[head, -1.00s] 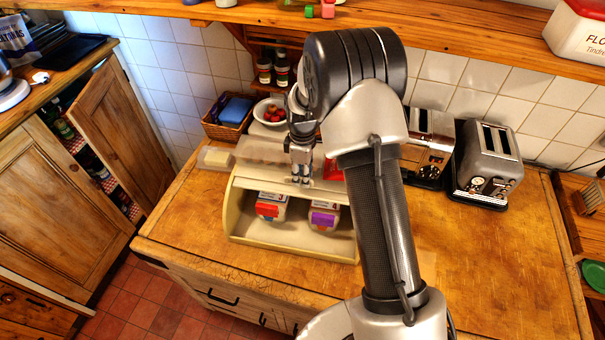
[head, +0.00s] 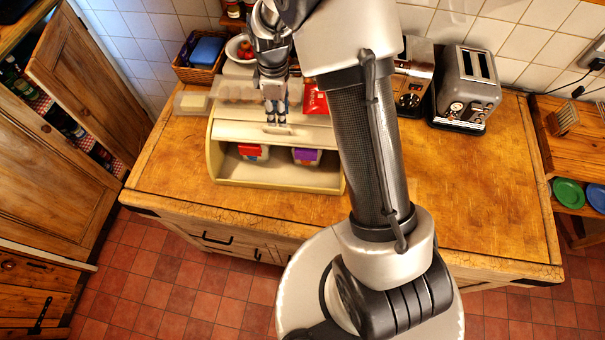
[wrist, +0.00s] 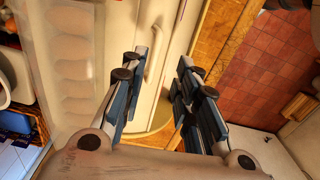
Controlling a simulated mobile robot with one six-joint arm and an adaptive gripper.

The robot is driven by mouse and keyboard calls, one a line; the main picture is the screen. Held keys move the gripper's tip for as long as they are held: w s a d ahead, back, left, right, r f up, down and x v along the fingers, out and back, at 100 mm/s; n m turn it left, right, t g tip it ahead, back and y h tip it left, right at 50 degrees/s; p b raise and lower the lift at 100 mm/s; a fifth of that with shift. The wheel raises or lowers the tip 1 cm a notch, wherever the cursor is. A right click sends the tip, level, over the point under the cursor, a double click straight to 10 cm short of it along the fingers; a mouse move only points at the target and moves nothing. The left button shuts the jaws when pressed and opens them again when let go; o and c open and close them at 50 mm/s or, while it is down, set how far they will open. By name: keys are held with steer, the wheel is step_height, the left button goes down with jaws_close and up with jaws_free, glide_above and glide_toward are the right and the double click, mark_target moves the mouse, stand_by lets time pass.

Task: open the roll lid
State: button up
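The roll lid (head: 235,130) is a cream panel on the cream bread box (head: 215,165) on the wooden counter. It is raised at least partway, leaving the box front open below its edge. Its pale bar handle (wrist: 158,45) shows in the wrist view, beyond and between the fingertips. My gripper (head: 276,122) points down at the lid near the handle; its open fingers also show in the wrist view (wrist: 154,80). I see nothing held between them. Contact with the lid cannot be told.
Inside the box stand a red-labelled container (head: 252,152) and a purple-labelled one (head: 306,156). Behind it are an egg tray (head: 238,90), a red packet (head: 314,98), a fruit bowl (head: 235,48) and a basket (head: 190,70). The counter's front right is clear.

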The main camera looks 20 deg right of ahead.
step_height(320, 180, up, 12)
steer(key=s+a+f+m+t+b, duration=0.1)
steer(key=s+f+m+t+b, duration=0.1)
steer(key=s+m+b, duration=0.3)
steer(key=s+a+f+m+t+b, duration=0.2)
steer(key=s+m+b, duration=0.3)
steer(key=s+b, duration=0.6)
steer(key=shift+s+a, duration=0.15)
steer(key=shift+s, duration=3.9)
steer(key=shift+f, duration=0.15)
